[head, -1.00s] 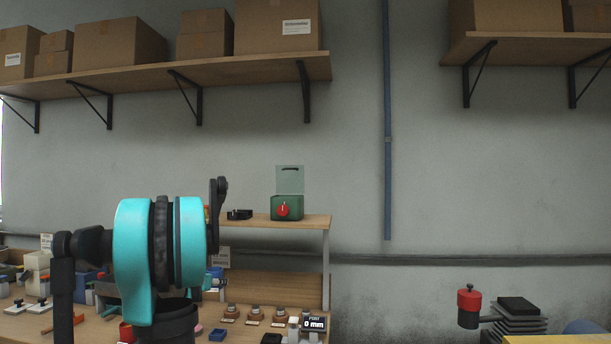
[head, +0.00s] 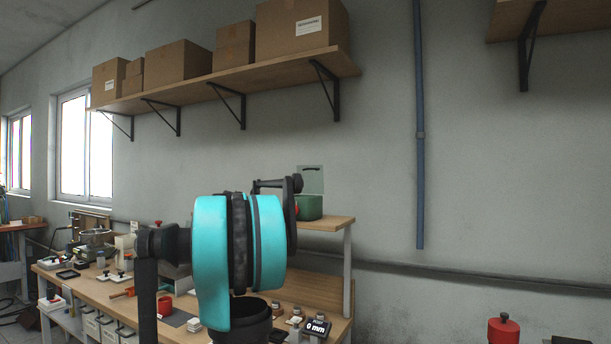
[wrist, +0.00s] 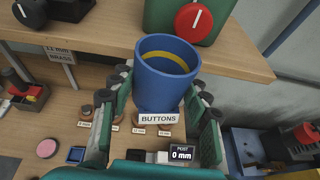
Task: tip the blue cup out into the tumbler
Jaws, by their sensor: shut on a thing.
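The blue cup (wrist: 166,78) shows in the wrist view with a "BUTTONS" label on its front. My gripper (wrist: 162,88) is shut on it, with a green finger on each side. The cup's mouth faces up and a yellow band shows inside; I cannot make out its contents. The cup appears raised above the bench, close to the upper shelf edge. In the head view my own arm hides the gripper and the cup. I cannot pick out the tumbler in either view.
A green box with a red knob (wrist: 201,19) stands on the raised shelf (wrist: 95,38) just beyond the cup. The workbench (head: 92,287) below carries several small parts, a red cup (head: 165,305) and a "0 mm" display (head: 317,327). A blue tray (wrist: 262,150) sits at right.

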